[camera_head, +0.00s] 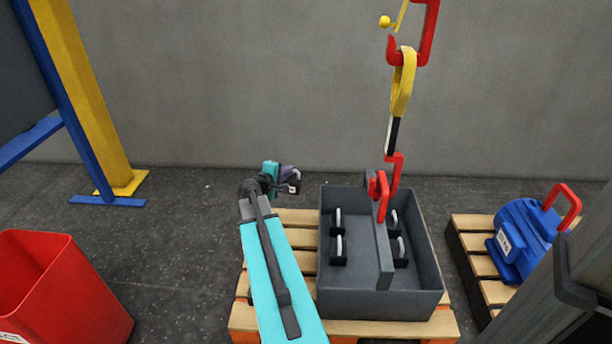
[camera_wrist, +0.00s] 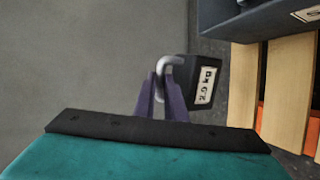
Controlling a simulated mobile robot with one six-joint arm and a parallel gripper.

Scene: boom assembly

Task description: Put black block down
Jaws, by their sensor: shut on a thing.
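The black block (camera_wrist: 207,88) shows in the wrist view with a white "2.0 kg" label and a grey metal handle (camera_wrist: 166,64). My gripper (camera_wrist: 163,80) has its purple fingers shut on that handle. The block hangs in the air past the fingertips. In the head view my gripper (camera_head: 287,173) is at the left of the grey box, beyond the pallet's back left corner, and the black block (camera_head: 294,188) shows small at its tip. The floor lies beneath the block.
A grey box (camera_head: 380,305) with several black blocks and a middle wall stands on a wooden pallet (camera_head: 300,217). A red hook (camera_head: 380,190) hangs over it. A red bin (camera_head: 70,290) is at the left, a blue motor (camera_head: 522,240) at the right. Floor between bin and pallet is clear.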

